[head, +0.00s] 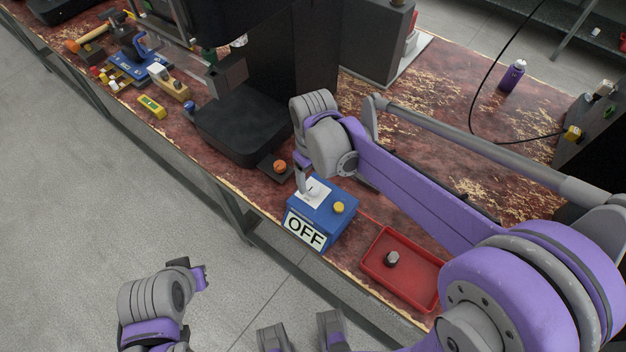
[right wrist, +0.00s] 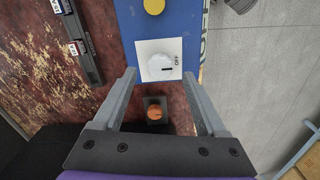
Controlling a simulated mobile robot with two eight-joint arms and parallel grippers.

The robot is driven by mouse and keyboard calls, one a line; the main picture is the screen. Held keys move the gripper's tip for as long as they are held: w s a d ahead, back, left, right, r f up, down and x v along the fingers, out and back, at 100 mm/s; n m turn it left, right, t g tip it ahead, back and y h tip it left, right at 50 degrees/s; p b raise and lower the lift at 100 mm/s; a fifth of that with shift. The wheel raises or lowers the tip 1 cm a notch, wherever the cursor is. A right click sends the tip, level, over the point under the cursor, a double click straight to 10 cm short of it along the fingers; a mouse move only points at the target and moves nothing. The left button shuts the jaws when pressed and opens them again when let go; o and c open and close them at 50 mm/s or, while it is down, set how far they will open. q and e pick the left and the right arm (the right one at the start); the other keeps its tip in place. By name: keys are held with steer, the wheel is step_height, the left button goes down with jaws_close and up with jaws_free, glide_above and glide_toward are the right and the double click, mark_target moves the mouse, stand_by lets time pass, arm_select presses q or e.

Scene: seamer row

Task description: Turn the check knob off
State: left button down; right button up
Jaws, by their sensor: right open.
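The blue check box (head: 325,214) stands at the table's front edge, with an OFF label (head: 304,231) on its front. On its top is a white plate with a round white knob (head: 313,190), beside a yellow button (head: 338,208). In the right wrist view the knob (right wrist: 160,66) has a dark mark pointing right, just below the printed OFF. My right gripper (head: 302,184) is open over the plate; its fingers (right wrist: 160,77) lie either side of the knob, and contact cannot be told. My left gripper (head: 199,277) is low at the left, its fingers unclear.
An orange button (head: 279,167) on a dark base sits left of the box. A red tray (head: 375,280) holding a small grey part lies to the right. A black machine (head: 245,130) stands behind left. A purple bottle (head: 512,75) stands far back.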

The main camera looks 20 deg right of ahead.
mark_target(313, 186)
step_height(313, 186, up, 8)
steer(key=shift+r+p, duration=0.15)
steer(key=shift+p, duration=0.15)
stand_by(0.4)
steer(key=s+d+f+m+t+p, duration=0.1)
steer(key=s+d+f+m+t, duration=0.1)
steer(key=s, duration=0.5)
steer(key=s+d+f+m+t+p, duration=0.1)
steer(key=s+d+m+t+p, duration=0.1)
steer(key=s, duration=0.5)
steer(key=shift+s+d+f+m+t, duration=0.35)
steer(key=shift+d+m+t, duration=0.4)
steer(key=shift+d, duration=0.5)
